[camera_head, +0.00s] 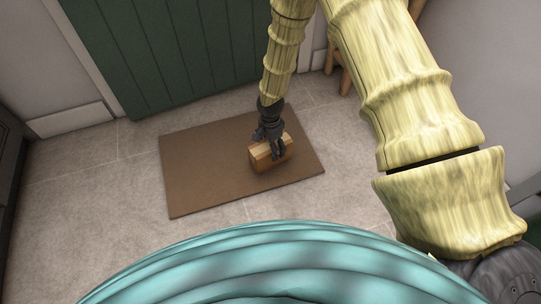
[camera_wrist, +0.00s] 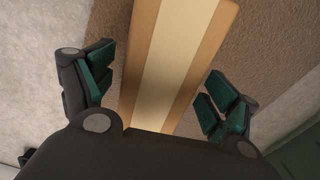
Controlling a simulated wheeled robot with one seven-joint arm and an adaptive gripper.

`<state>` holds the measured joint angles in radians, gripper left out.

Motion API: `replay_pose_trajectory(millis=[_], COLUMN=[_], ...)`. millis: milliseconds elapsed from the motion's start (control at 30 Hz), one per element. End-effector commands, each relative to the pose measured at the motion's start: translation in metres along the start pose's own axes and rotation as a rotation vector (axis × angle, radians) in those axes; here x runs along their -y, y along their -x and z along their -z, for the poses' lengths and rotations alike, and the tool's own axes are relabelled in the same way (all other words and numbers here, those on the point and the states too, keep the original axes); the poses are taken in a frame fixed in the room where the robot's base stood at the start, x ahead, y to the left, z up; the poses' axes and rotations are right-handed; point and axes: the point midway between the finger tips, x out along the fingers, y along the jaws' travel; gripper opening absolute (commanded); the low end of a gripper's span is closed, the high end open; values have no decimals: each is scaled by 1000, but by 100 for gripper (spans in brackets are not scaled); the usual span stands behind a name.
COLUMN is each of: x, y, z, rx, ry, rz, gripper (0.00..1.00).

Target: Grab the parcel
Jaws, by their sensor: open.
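The parcel (camera_head: 268,156) is a small brown box with a paler tape strip along its top. It rests on the brown doormat (camera_head: 200,180), right of the mat's middle. In the wrist view the parcel (camera_wrist: 180,55) runs up the picture between my two fingers. My gripper (camera_head: 270,143) is open at the parcel, reaching down from above. In the wrist view my gripper (camera_wrist: 157,98) has a green-padded finger on each side of the box, with a visible gap on both sides. The parcel's near end is hidden by the gripper body.
A green door (camera_head: 165,50) stands behind the mat. Pale floor tiles (camera_head: 90,190) around the mat are clear. A wooden piece of furniture (camera_head: 345,80) is partly seen at the back right. A dark unit (camera_head: 10,150) stands at the left edge.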

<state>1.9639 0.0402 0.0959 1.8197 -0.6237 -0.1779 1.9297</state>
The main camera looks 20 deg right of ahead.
Motion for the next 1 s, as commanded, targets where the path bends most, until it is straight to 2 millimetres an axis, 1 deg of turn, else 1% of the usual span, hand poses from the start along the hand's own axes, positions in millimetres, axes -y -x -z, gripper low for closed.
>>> replay_pose_trajectory(millis=[33,133,500,567,600,667,700,833,867,1000], x=[-1,-1,-1,-1,-1,-1,-1,-1,0,0], y=[-10,-16,-19,-19,-19,-19,-19,-19,-18,-18], z=[0,0,0,0,0,0,0,0,0,0], rx=[0,0,0,0,0,0,0,0,0,0], ry=[2,1,1,1,1,1,1,1,1,1], rz=[-1,-1,-1,-1,-1,-1,-1,-1,0,-1], gripper=[88,88,88,77,69,58,51,27,25,25])
